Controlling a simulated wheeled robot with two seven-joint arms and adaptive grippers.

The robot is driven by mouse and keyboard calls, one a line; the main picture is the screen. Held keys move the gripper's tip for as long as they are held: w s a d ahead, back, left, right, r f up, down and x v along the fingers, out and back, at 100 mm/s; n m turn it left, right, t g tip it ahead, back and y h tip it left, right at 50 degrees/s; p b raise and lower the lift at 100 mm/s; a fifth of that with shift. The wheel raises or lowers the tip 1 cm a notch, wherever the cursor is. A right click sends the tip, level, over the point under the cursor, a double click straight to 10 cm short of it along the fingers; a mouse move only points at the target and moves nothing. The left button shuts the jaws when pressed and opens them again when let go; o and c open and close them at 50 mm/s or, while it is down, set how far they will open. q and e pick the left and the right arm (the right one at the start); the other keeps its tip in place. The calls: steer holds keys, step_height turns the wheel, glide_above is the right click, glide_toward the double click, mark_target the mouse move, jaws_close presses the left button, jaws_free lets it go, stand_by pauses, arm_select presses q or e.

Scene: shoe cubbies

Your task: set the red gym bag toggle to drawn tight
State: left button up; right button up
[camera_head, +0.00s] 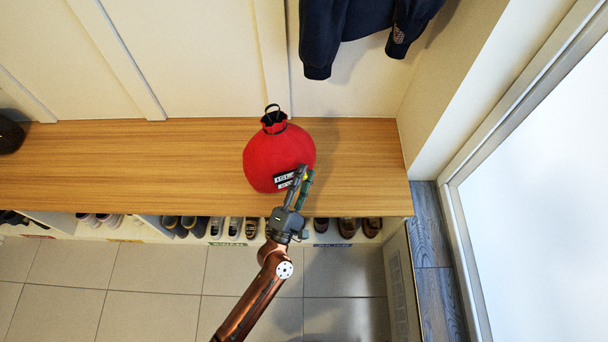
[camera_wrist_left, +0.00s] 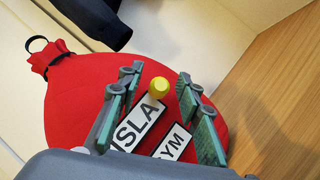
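The red gym bag (camera_head: 272,152) stands on the wooden bench top, its gathered black neck and loop at the far end. In the left wrist view the bag (camera_wrist_left: 75,97) fills the left and middle, with white labels reading "ISLA" and "GYM". The yellow toggle (camera_wrist_left: 158,88) sits on its front above the labels. My left gripper (camera_head: 304,171) is at the bag's front right side. In the wrist view its green-padded fingers (camera_wrist_left: 159,80) are open, with the toggle between the tips and gaps on both sides. I cannot tell the toggle's setting. My right gripper is not in view.
The wooden bench (camera_head: 120,165) is clear left and right of the bag. Several shoes (camera_head: 235,228) sit in cubbies below. A dark jacket (camera_head: 355,30) hangs on the wall behind. A dark object (camera_head: 10,135) lies at the bench's far left. A bright glazed panel (camera_head: 540,190) is at right.

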arm_select(q)
steer(key=shift+c, duration=0.6)
jaws_close()
